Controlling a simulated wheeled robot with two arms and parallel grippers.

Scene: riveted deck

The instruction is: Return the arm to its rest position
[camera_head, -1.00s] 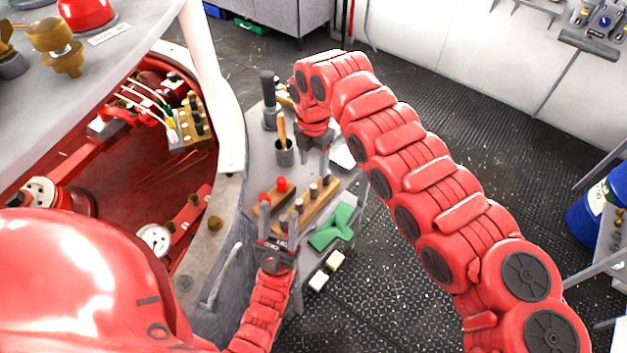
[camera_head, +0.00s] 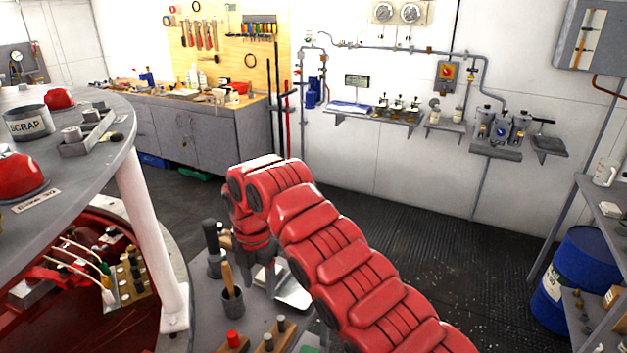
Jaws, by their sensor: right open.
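My right arm (camera_head: 330,255), red and segmented, comes in from the lower right and bends down at its end over the small grey tool table (camera_head: 200,320). My right gripper (camera_head: 265,280) points down above that table, behind a cup (camera_head: 232,301) that holds a wooden-handled tool. It is open, and I see nothing held in it. The arm partly hides its fingers. My left arm and gripper are out of view.
Wooden blocks with pegs (camera_head: 262,343) stand at the table's front. A round grey worktop (camera_head: 90,165) on a white post (camera_head: 150,240) rises on the left. A blue drum (camera_head: 578,275) and shelves stand at the right. The dark floor between is clear.

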